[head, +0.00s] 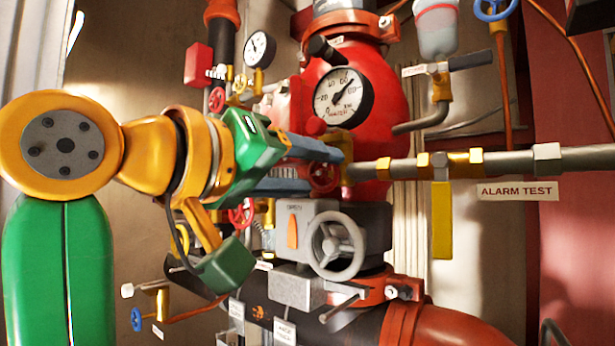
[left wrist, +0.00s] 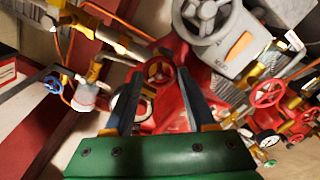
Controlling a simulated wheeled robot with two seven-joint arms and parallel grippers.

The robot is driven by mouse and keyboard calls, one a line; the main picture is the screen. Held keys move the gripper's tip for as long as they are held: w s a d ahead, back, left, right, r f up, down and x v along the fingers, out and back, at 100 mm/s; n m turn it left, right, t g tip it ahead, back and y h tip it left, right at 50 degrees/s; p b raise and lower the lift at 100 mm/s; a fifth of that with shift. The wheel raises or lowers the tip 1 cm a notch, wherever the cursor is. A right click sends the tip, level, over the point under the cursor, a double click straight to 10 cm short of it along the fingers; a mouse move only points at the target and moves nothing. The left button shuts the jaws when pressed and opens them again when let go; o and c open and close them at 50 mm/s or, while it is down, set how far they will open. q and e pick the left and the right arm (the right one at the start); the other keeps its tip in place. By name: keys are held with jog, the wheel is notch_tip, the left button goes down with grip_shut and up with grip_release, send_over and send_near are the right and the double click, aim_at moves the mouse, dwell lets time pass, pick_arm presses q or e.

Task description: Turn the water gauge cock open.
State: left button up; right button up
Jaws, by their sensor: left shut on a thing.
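The water gauge (head: 343,97) is a round white dial with a black rim on the front of the red valve body (head: 392,75). A small red handwheel (head: 323,178), which I take as its cock, sits below the dial. It also shows in the left wrist view (left wrist: 157,72), between the fingertips. My left gripper (head: 326,168) reaches in from the left and is shut on this handwheel, one finger on each side. The fingers hide part of it in the head view. I cannot tell how far the cock is turned. My right gripper is out of view.
A grey box with a grey handwheel (head: 335,245) stands just below the gripper. A pipe with a hanging yellow lever (head: 442,220) and an "ALARM TEST" sign (head: 517,191) are to the right. More red handwheels (head: 240,213) and a smaller dial (head: 260,50) are close by.

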pick_arm(q)
jog(key=n+b, duration=0.1)
jog(key=n, duration=0.3)
jog(key=shift+f, duration=0.1)
jog(key=shift+n+b, duration=0.3)
jog(key=shift+n, duration=1.8)
jog(key=o, duration=1.4)
